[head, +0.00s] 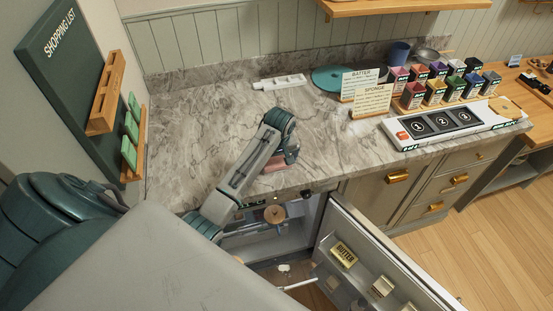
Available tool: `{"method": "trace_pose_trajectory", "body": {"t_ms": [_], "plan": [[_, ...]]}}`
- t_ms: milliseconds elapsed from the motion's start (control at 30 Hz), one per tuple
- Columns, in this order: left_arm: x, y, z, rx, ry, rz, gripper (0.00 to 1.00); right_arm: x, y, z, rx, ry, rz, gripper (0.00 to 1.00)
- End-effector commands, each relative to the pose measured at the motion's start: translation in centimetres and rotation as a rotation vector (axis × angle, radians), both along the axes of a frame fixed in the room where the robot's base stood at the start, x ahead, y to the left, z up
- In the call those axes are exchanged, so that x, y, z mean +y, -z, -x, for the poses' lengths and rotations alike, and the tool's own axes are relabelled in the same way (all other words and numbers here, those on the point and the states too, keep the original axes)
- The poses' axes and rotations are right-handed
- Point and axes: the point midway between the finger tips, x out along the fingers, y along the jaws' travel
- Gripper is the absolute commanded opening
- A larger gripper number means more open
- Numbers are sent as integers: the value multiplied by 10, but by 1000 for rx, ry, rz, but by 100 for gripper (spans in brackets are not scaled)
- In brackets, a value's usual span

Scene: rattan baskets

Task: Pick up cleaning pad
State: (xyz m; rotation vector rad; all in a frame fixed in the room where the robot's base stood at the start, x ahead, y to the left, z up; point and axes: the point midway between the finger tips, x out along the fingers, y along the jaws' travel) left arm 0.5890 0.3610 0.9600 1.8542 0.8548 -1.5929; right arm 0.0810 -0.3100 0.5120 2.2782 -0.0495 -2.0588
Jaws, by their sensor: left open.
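I cannot make out a cleaning pad for certain. A small pinkish-brown piece (276,164) shows on the counter right at my left gripper (287,158); I cannot tell what it is. The left gripper points down at the front part of the grey marble counter (200,122), its jaws open, partly hidden by its own wrist. I cannot tell whether it touches the piece. My right gripper is not in view.
Below the counter, a fridge door (385,262) with a butter pack (344,254) stands open. A white numbered tray (490,124), several coloured boxes (434,92), a sponge card (371,101) and a teal disc (332,78) fill the right. The counter's back left is clear.

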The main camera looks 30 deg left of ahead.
Motion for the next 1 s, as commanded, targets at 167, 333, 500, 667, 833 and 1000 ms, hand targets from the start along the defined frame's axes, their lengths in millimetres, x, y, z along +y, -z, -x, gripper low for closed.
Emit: {"method": "trace_pose_trajectory", "body": {"t_ms": [167,333,500,667,833,1000], "plan": [[0,4,-1,-1,0,0,100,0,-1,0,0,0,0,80],[0,4,0,-1,0,1,86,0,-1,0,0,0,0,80],[0,4,-1,-1,0,1,69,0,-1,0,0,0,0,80],[0,4,-1,-1,0,0,69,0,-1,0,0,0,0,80],[0,0,-1,-3,0,0,69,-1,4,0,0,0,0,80],[0,-16,-2,-6,1,0,69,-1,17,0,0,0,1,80]]}}
